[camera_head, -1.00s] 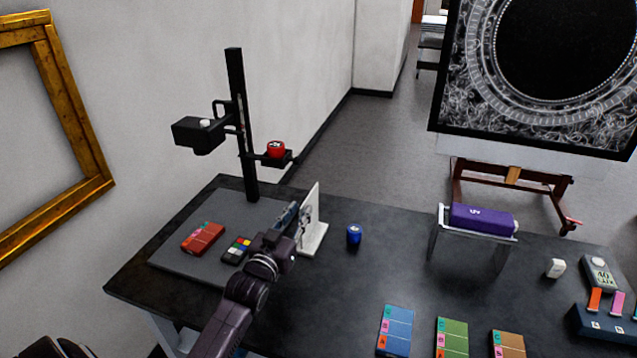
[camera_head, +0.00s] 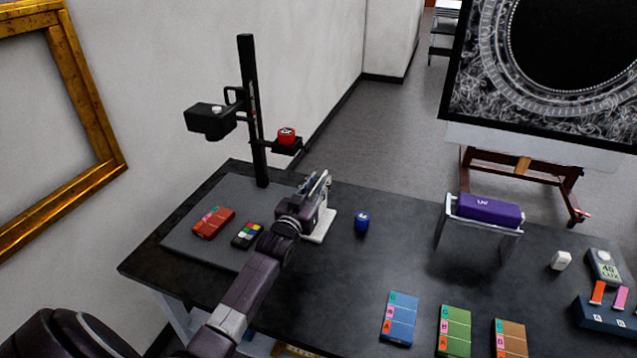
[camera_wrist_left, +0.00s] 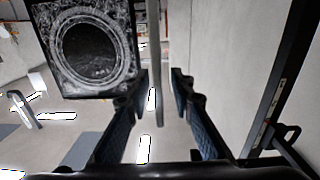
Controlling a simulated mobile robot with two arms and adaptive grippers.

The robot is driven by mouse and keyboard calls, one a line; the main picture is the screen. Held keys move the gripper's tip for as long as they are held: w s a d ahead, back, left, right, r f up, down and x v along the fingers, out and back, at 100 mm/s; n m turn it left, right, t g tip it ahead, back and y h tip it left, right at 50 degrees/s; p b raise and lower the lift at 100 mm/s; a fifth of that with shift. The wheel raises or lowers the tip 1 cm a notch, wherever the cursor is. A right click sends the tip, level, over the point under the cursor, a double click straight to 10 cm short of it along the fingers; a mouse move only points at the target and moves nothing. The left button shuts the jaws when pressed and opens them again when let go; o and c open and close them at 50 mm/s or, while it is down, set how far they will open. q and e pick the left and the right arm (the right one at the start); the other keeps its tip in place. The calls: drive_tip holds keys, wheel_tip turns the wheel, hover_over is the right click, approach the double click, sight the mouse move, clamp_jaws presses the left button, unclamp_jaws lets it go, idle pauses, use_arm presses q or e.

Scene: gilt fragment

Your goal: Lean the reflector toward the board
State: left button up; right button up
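The white reflector (camera_head: 319,231) stands on the table beside the grey board (camera_head: 185,242). In the head view its base shows, but my left gripper (camera_head: 316,184) hides most of its upright panel. In the left wrist view, the reflector (camera_wrist_left: 156,65) shows as a thin upright strip, seen nearly edge-on. The two fingers of the left gripper (camera_wrist_left: 160,90) stand apart on either side of this strip, with a visible gap on the right. The gripper is open. A red box (camera_head: 214,222) and a colour chart (camera_head: 247,235) lie on the board. My right gripper is not in view.
The copy stand's black column (camera_head: 252,110) rises behind the board, with a red-topped item (camera_head: 287,136) on its side arm. A blue jar (camera_head: 362,222) stands just right of the reflector. A purple UV lamp (camera_head: 490,210) on a stand is farther right. The table between is clear.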

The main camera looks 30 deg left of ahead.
use_arm(q)
clamp_jaws()
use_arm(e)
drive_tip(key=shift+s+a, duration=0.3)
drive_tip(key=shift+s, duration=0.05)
use_arm(q)
drive_tip(key=shift+a+f, duration=0.1)
drive_tip(key=a+n, duration=0.1)
drive_tip(key=a+n+b, duration=0.1)
drive_tip(key=a+n, duration=0.1)
drive_tip(key=s+a+f+n, duration=0.1)
drive_tip(key=a, duration=0.1)
drive_tip(key=shift+a+n, duration=0.1)
drive_tip(key=shift+n, duration=0.2)
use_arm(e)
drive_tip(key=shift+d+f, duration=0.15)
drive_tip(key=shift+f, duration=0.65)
use_arm(q)
unclamp_jaws()
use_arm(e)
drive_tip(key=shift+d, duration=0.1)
